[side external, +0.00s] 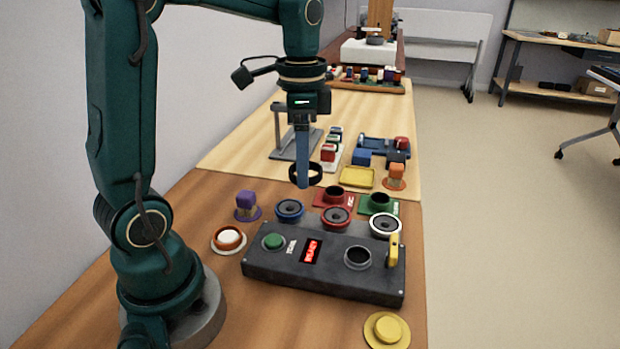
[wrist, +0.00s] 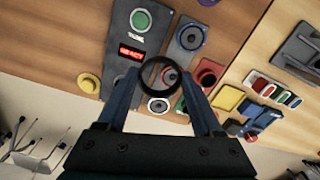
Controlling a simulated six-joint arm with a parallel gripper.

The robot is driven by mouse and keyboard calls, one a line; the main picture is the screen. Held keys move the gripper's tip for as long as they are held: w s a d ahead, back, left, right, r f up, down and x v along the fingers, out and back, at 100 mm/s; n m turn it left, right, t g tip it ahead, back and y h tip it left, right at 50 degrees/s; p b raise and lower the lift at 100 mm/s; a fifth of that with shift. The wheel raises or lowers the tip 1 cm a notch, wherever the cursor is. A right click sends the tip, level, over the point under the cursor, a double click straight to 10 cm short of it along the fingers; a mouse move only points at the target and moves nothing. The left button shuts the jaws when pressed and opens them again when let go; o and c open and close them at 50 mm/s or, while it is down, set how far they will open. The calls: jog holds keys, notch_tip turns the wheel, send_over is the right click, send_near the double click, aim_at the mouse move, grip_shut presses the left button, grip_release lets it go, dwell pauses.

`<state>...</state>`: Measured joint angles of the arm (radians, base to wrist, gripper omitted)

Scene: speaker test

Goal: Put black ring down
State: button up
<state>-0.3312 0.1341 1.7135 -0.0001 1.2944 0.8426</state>
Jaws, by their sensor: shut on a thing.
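The black ring (side external: 319,172) is held in my gripper (side external: 303,183), up in the air above the table, behind the speakers as seen from the side. In the wrist view my gripper (wrist: 160,77) has a finger on each side of the ring (wrist: 142,76), and a red-rimmed speaker shows through it. A blue-rimmed speaker (side external: 289,209), a red-rimmed speaker (side external: 336,218) and a white-rimmed speaker (side external: 385,224) are lined up behind the dark test box (side external: 330,281). The box has a green button (side external: 273,242), a lit red display (side external: 311,251), a round socket (side external: 358,257) and a yellow lever (side external: 394,251).
A red plate (side external: 322,202) and a green plate (side external: 365,207), each with a dark-topped cup, stand behind the speakers. A purple knob (side external: 246,200), a yellow tray (side external: 357,178), a grey stand (side external: 283,153) and an orange knob (side external: 397,172) are nearby. A yellow disc (side external: 387,330) lies in front.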

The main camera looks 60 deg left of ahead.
jog(key=s+a+f, duration=0.2)
jog(key=a, duration=0.8)
jog(key=s+a+f, duration=0.2)
jog(key=s+a, duration=0.1)
jog(key=a, duration=0.7)
send_over(292, 194)
notch_tip(292, 194, down, 7)
jog(key=shift+r, duration=0.15)
jog(key=shift+f, duration=2)
jog(key=shift+f, duration=0.15)
jog(key=o, duration=1.3)
jog(key=shift+c, duration=0.2)
